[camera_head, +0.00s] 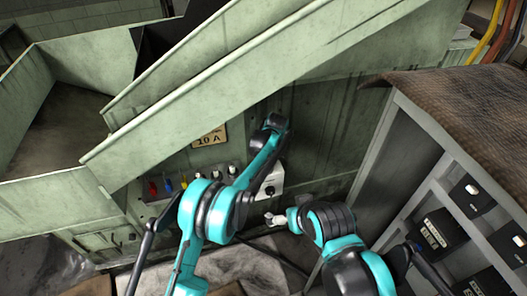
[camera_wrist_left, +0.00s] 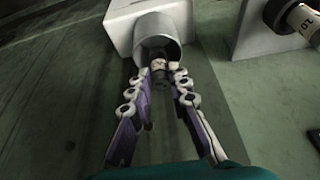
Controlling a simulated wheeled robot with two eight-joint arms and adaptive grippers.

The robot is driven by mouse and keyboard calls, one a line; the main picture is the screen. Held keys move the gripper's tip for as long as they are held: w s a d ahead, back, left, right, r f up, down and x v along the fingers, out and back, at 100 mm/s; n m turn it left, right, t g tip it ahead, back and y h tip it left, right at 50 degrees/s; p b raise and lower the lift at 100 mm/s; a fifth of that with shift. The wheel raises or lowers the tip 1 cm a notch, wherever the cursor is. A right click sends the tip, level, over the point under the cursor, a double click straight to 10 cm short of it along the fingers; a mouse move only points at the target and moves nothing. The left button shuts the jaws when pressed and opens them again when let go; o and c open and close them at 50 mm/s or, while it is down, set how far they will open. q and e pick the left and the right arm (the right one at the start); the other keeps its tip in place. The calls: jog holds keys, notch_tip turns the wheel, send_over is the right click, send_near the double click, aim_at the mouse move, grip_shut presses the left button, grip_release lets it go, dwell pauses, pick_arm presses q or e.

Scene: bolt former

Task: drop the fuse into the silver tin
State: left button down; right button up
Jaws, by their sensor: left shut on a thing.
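In the left wrist view my left gripper (camera_wrist_left: 159,78) is shut on a small pale, dark-ended fuse (camera_wrist_left: 159,66). The fuse is at the mouth of a silver-grey round cup (camera_wrist_left: 167,48) on a white box (camera_wrist_left: 122,25); I cannot tell how far inside it is. I take this cup as the silver tin, though that is not certain. In the head view the white box (camera_head: 271,181) is on the green machine, and my left arm hides most of the gripper.
A grey panel with red, blue, yellow and white-topped holders (camera_head: 190,186) is left of the box, under a "10 A" sign (camera_head: 210,138). Another pale fuse (camera_wrist_left: 301,21) stands in a black holder. A grey shelf (camera_head: 437,190) with black boxes is at right. A sloping green chute (camera_head: 250,80) overhangs.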

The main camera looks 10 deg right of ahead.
pick_arm(q)
jog(key=shift+f, duration=0.3)
jog(key=c, duration=1.3)
grip_release()
jog(key=shift+c, duration=0.2)
notch_tip(320, 180, up, 7)
jog(key=p, duration=0.4)
jog(key=shift+r, duration=0.1)
